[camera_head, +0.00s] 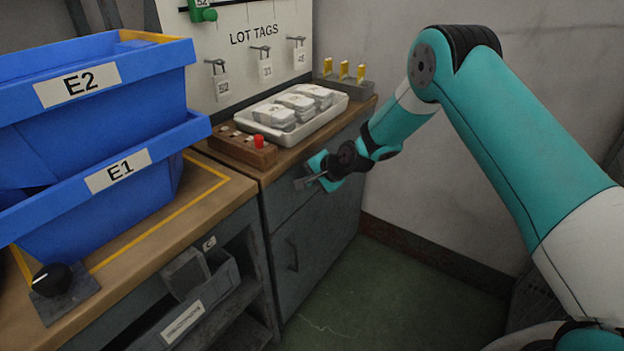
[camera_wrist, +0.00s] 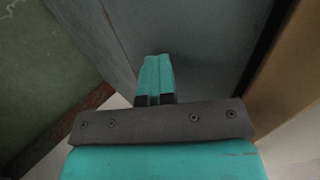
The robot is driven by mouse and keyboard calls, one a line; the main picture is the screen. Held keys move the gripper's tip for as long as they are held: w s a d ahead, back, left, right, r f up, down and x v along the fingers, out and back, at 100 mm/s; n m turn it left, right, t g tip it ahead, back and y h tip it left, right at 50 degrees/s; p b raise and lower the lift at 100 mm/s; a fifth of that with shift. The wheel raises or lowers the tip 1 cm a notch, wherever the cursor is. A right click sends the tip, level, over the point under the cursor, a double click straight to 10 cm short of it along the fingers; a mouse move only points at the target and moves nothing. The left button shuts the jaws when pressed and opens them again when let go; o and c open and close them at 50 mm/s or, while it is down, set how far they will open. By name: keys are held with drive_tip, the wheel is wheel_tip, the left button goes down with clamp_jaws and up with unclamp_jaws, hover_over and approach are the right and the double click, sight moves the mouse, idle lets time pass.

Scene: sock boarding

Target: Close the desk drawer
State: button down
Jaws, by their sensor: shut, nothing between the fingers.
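The desk drawer (camera_head: 285,206) is the grey upper front panel of the cabinet under the wooden top. In the head view it looks about flush with the door below, with no clear opening showing. My gripper (camera_head: 302,183) is at the upper part of the drawer front, its fingers shut and empty. In the wrist view the closed teal fingers (camera_wrist: 157,66) point at the grey drawer front (camera_wrist: 205,50). I cannot tell whether the fingertips touch it. Part of the drawer front is hidden behind my gripper.
A lower door with a handle (camera_head: 292,254) is below the drawer. A white tray (camera_head: 331,119) of folded packs and a wooden block with a red knob (camera_head: 228,150) stand on top. Blue bins (camera_head: 95,195) are at left. Green floor (camera_head: 390,290) is clear at right.

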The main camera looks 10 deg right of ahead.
drive_tip(key=shift+w+a+r, duration=0.15)
drive_tip(key=shift+a, duration=0.15)
drive_tip(key=s+d+r+p, duration=0.2)
drive_tip(key=s+d+r, duration=0.5)
drive_tip(key=s+d, duration=0.15)
drive_tip(key=s+a+r+n+g, duration=0.2)
drive_tip(key=s+a+r+n, duration=0.2)
drive_tip(key=s+r, duration=0.3)
drive_tip(key=s+a+r+n+g, duration=0.2)
drive_tip(key=s+a+r+n, duration=0.2)
drive_tip(key=s+r, duration=0.35)
drive_tip(key=s+r+n+g+h, duration=0.15)
drive_tip(key=s+n, duration=0.25)
drive_tip(key=s, duration=0.6)
drive_tip(key=s+r+n+g+h, duration=0.1)
drive_tip(key=s+r+n, duration=0.25)
drive_tip(key=s, duration=0.65)
wheel_tip(320, 180, up, 12)
drive_tip(key=p, duration=1.2)
drive_tip(key=shift+s+d+n, duration=0.2)
drive_tip(key=shift+d+n, duration=0.25)
